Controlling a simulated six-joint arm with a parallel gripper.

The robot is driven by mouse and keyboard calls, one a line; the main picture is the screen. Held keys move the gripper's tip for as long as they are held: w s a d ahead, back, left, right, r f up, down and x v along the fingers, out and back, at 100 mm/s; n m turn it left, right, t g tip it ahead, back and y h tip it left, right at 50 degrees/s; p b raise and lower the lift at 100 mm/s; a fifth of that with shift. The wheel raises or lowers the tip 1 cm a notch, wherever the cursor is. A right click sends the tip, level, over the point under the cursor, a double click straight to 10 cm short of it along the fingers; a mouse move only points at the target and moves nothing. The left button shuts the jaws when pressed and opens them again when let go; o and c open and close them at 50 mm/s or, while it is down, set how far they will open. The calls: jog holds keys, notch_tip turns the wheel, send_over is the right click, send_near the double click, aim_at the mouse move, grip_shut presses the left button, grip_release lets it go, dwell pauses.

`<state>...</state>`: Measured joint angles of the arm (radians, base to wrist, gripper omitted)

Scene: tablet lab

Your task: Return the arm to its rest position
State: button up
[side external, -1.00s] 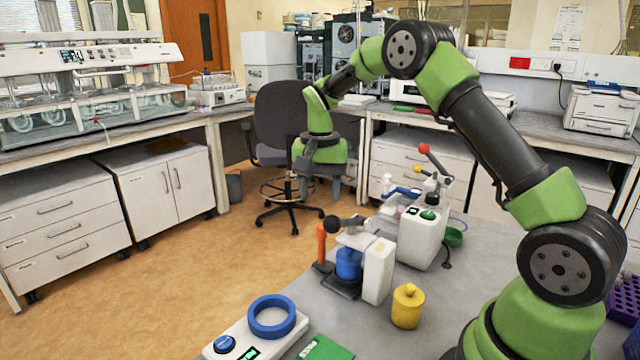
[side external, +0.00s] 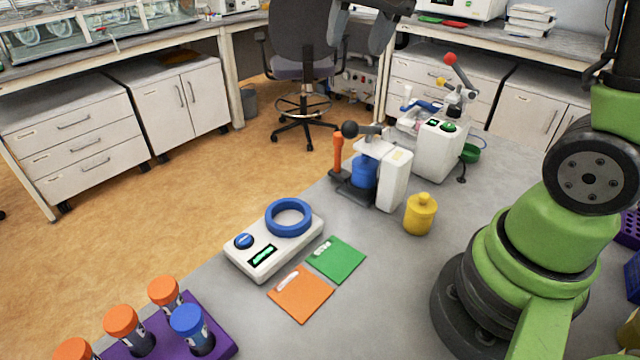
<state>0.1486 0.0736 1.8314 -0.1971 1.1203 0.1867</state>
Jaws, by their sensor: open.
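My gripper (side external: 362,40) hangs at the top edge of the side external view, in front of the office chair. Its two grey fingers are apart, with nothing between them. It is well above the bench and touches nothing. Most of the wrist and forearm is cut off by the top of the picture. My green and black base and lower arm stand at the right.
On the grey bench are a white device with a blue ring (side external: 288,218), green (side external: 340,262) and orange (side external: 303,300) cards, a yellow jar (side external: 420,214), a press holding a blue jar (side external: 364,172), a white instrument (side external: 436,150) and a purple tube rack (side external: 222,345).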

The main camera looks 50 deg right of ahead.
jog(key=s+a+n+t, duration=0.2)
jog(key=s, duration=0.5)
jog(key=s+a+n+t+y, duration=0.1)
jog(key=s+a, duration=0.2)
jog(key=s, duration=0.4)
jog(key=shift+s+a+r+n+t, duration=0.25)
jog(key=shift+a+r+n+t, duration=0.05)
jog(key=shift+r+n+t, duration=0.1)
